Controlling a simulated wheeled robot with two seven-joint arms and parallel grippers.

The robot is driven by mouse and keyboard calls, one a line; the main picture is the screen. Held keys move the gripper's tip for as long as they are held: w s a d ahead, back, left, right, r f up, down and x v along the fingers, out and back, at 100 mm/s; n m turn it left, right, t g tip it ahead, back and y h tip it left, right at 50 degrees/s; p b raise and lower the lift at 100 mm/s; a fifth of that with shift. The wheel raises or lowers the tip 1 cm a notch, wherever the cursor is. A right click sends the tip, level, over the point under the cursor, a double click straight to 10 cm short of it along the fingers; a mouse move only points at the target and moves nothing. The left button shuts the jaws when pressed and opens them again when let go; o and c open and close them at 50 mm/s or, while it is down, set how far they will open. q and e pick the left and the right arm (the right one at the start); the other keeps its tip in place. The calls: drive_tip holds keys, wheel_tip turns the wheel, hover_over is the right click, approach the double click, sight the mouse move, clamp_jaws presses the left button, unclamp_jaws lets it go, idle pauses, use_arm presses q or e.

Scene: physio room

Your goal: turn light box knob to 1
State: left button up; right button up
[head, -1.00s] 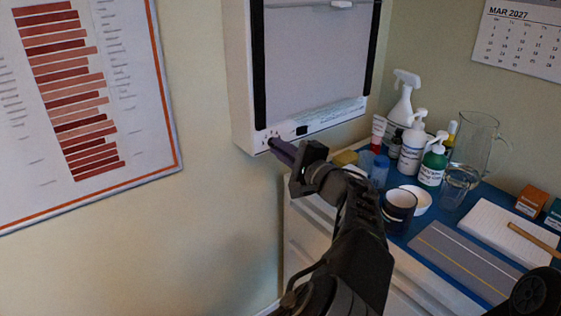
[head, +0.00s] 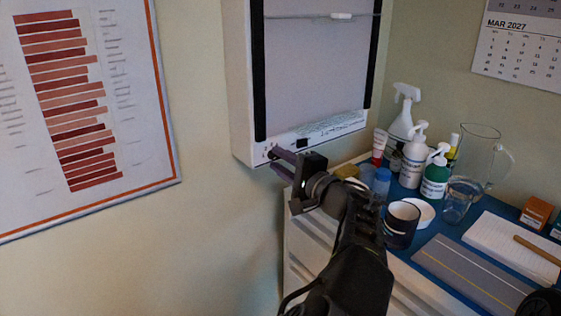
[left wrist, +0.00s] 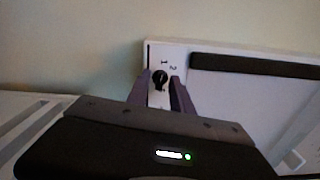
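The light box (head: 242,120) is a white wall panel with black side strips. Its control strip along the lower edge carries a small black knob (left wrist: 160,78), seen in the left wrist view with the printed marks 1 and 2 above it. Where the knob's pointer stands is too small to tell surely. My left gripper (head: 273,160) is at the box's lower left corner. In the left wrist view its two purple-grey fingers (left wrist: 161,84) stand apart, one on each side of the knob, with a gap showing. In the head view the gripper hides the knob.
Below and right of the light box, a blue-topped cabinet (head: 413,262) holds bottles, a dark cup (head: 401,226), a clear jug (head: 477,155) and a notepad (head: 500,245). A framed chart (head: 130,130) hangs left. The wall between chart and box is bare.

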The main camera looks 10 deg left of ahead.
use_arm(q)
drive_tip(key=shift+o, duration=0.2)
drive_tip(key=v, duration=0.7)
drive_tip(key=shift+s+d, duration=0.25)
drive_tip(key=shift+d, duration=0.05)
